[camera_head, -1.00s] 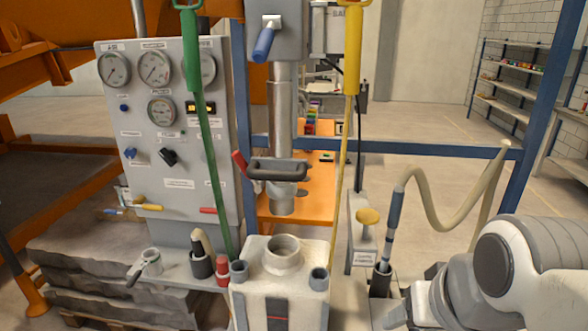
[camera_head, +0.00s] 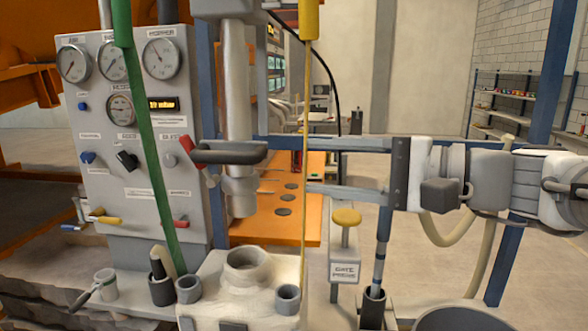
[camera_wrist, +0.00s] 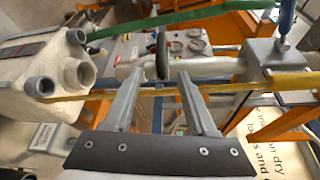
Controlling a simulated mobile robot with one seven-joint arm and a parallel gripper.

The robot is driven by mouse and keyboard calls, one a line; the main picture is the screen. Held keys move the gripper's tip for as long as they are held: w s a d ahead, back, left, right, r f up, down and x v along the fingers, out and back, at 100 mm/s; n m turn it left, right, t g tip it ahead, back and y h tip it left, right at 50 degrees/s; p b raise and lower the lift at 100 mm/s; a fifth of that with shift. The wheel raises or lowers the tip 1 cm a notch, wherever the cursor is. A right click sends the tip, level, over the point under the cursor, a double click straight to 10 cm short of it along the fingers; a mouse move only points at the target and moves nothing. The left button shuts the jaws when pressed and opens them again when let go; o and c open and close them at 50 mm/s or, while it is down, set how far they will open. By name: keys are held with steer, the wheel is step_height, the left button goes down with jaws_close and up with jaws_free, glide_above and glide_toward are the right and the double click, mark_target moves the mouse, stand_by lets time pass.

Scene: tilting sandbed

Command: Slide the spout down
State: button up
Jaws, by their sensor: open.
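The spout (camera_head: 238,100) is a grey vertical tube with a black bar handle (camera_head: 230,153) and a red lever beside it. Its lower end hangs a little above the round neck (camera_head: 248,258) of a white bag-like container (camera_head: 225,300). My gripper (camera_head: 300,168) points left at the spout from the right, open and empty. In the wrist view, the gripper (camera_wrist: 166,78) has its two fingers apart, with the black handle (camera_wrist: 162,55) just beyond the tips. The spout (camera_wrist: 215,68) lies sideways there. Contact with the handle cannot be told.
A yellow strap (camera_head: 305,100) hangs near my fingers and crosses the wrist view by the fingertips. A green strap (camera_head: 150,130) hangs left of the spout. A gauge panel (camera_head: 130,150) stands at left. A yellow knob (camera_head: 346,217) stands right of the container.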

mark_target(236, 157)
steer(key=p+x, duration=0.1)
steer(key=x, duration=1.6)
steer(key=shift+w+a+r, duration=0.15)
jaws_close()
steer(key=shift+r, duration=0.1)
stand_by(0.6)
